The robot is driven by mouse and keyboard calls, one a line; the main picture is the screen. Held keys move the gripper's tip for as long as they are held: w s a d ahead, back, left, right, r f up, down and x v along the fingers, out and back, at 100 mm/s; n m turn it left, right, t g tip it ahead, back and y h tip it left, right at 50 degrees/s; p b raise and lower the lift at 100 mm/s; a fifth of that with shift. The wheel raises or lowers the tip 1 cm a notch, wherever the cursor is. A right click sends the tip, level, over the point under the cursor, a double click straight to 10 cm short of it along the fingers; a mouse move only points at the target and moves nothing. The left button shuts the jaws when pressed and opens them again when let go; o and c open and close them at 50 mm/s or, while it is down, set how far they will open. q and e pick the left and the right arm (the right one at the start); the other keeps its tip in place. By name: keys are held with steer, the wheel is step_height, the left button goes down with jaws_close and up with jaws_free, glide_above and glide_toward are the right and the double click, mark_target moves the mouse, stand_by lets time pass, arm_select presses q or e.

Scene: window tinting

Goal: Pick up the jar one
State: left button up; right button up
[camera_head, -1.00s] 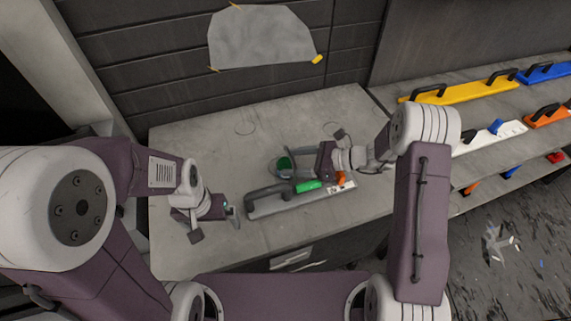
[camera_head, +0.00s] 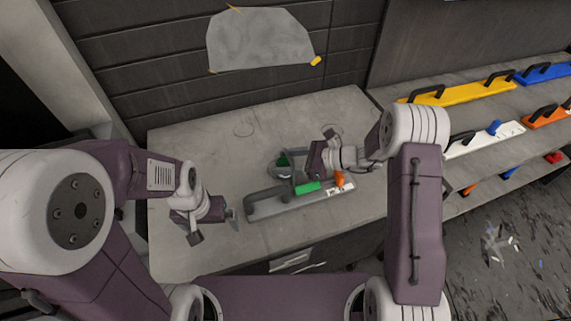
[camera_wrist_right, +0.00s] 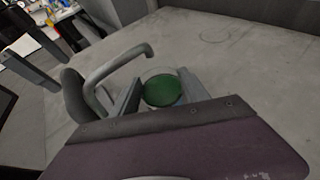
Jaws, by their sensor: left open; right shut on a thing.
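The jar (camera_head: 283,160) has a green lid and stands out near the middle of the worktop, behind a long grey tool. My right gripper (camera_head: 291,167) comes in from the right and is shut on the jar. In the right wrist view the round green lid of the jar (camera_wrist_right: 162,90) lies between the two grey fingers; its lower part is hidden. I cannot tell whether the jar touches the worktop. My left gripper (camera_head: 216,228) is open and empty, over the left front of the worktop, well apart from the jar.
The long grey tool (camera_head: 262,208) with a handle, a green piece (camera_head: 307,188) and an orange piece (camera_head: 340,179) lies just in front of the jar. Shelves at the right hold a yellow tool (camera_head: 470,92) and others. The back left of the worktop (camera_head: 190,150) is clear.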

steer(key=shift+w+d+r, duration=0.1)
steer(key=shift+d+r, duration=0.05)
steer(key=shift+r, duration=0.45)
steer(key=shift+d+r, duration=0.1)
steer(key=shift+r, duration=0.5)
arm_select(q)
steer(key=shift+f+b, duration=0.7)
steer(key=shift+b, duration=0.05)
arm_select(e)
steer(key=w+d, duration=0.1)
steer(key=d, duration=0.4)
steer(key=w+d, duration=0.2)
steer(key=d, duration=0.4)
steer(key=w+d, duration=0.2)
steer(key=d, duration=0.3)
steer(key=shift+w+d, duration=0.15)
steer(key=shift+d, duration=0.15)
